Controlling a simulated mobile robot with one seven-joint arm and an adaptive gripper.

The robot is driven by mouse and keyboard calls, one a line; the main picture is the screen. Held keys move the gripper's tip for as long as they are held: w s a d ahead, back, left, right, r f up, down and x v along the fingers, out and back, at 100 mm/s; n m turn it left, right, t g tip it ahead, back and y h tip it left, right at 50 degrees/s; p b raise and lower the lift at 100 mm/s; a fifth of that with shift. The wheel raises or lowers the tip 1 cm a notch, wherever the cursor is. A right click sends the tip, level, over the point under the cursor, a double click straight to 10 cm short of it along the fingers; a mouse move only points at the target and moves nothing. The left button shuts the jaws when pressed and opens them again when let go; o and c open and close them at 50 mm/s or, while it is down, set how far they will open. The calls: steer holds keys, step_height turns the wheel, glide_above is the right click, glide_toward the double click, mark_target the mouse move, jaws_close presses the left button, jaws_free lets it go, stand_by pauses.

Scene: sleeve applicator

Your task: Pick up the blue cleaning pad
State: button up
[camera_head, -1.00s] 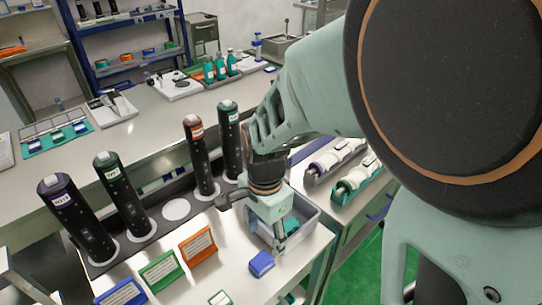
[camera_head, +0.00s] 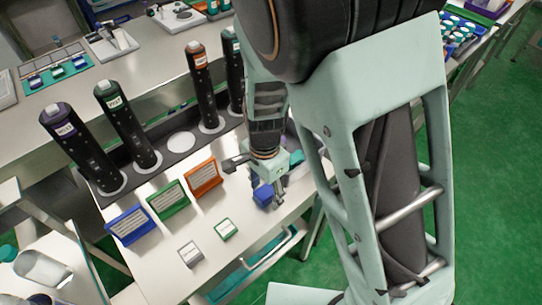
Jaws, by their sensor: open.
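The blue cleaning pad (camera_head: 262,196) is a small blue block near the front right of the white worktop. My gripper (camera_head: 270,190) points down right at the pad. One finger shows just at the pad's right side. The other finger is hard to make out, so I cannot tell whether the jaws are around the pad or just behind it. The jaws are open. The pad appears to rest on the worktop.
Blue (camera_head: 129,224), green (camera_head: 169,205) and orange (camera_head: 205,178) label stands are left of the pad. Tall black cylinders, including a purple-topped one (camera_head: 80,148), stand behind. My arm hides the right side.

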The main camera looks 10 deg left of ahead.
mark_target(266, 192)
steer(key=shift+c, duration=0.5)
steer(key=c, duration=1.2)
steer(key=shift+o, duration=0.2)
steer(key=shift+r, duration=0.1)
steer(key=shift+r+p, duration=0.5)
steer(key=shift+p, duration=0.25)
steer(key=r+p, duration=0.3)
steer(key=shift+s, duration=0.25)
steer(key=s+r+p, duration=0.1)
steer(key=s+r, duration=0.2)
steer(key=s, duration=0.1)
steer(key=s+r+p, duration=0.2)
steer(key=s, duration=0.3)
steer(key=s+r+p, duration=0.2)
steer(key=s+r, duration=0.1)
steer(key=s, duration=0.1)
steer(key=shift+s+d+r, duration=0.3)
steer(key=shift+d+r, duration=0.05)
steer(key=shift+d, duration=0.05)
